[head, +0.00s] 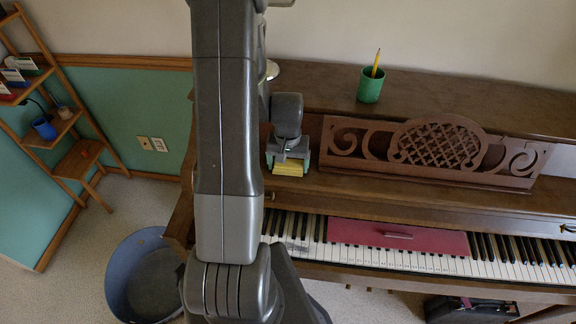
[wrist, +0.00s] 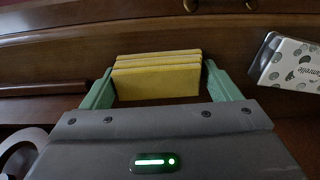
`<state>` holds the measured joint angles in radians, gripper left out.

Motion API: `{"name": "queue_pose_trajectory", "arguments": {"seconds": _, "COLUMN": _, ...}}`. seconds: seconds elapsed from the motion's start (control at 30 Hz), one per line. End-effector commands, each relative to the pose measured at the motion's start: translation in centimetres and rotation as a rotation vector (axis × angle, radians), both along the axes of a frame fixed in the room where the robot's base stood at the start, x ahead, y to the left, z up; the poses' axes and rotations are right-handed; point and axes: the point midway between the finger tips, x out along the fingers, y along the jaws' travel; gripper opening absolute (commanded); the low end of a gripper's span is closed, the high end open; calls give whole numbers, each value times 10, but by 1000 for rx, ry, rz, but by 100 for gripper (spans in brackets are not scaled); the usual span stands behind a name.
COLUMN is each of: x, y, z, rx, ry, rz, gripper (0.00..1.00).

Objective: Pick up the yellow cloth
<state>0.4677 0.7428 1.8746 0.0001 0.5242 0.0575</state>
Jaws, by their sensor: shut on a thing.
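The yellow cloth (wrist: 157,78) is a folded stack of several layers. In the wrist view it sits between the two green fingers of my gripper (wrist: 155,88), which are shut on its sides. In the head view the cloth (head: 289,168) shows below my gripper (head: 288,160), in front of the piano's wooden ledge left of the carved music stand. I cannot tell whether the cloth touches the ledge.
The upright piano (head: 420,200) has a carved music stand (head: 440,148) and a red strip (head: 395,236) over its keys. A green cup with a pencil (head: 370,86) stands on top. A patterned white item (wrist: 290,64) lies right of my gripper. A blue bin (head: 118,275) stands on the floor.

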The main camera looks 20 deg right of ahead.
Motion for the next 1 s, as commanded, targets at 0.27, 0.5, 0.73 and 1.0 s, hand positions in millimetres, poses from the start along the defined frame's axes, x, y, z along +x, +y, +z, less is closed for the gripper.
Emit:
{"name": "queue_pose_trajectory", "arguments": {"seconds": 0.27, "x": 0, "y": 0, "z": 6, "rx": -1, "ry": -1, "rz": 0, "gripper": 61}}
{"name": "queue_pose_trajectory", "arguments": {"seconds": 0.5, "x": 1, "y": -1, "z": 33, "rx": -3, "ry": -4, "rz": 0, "gripper": 61}}
{"name": "queue_pose_trajectory", "arguments": {"seconds": 0.73, "x": 1, "y": 0, "z": 71, "rx": -2, "ry": -3, "rz": 0, "gripper": 61}}
{"name": "queue_pose_trajectory", "arguments": {"seconds": 1.0, "x": 0, "y": 0, "z": 97, "rx": -1, "ry": -1, "rz": 0, "gripper": 61}}
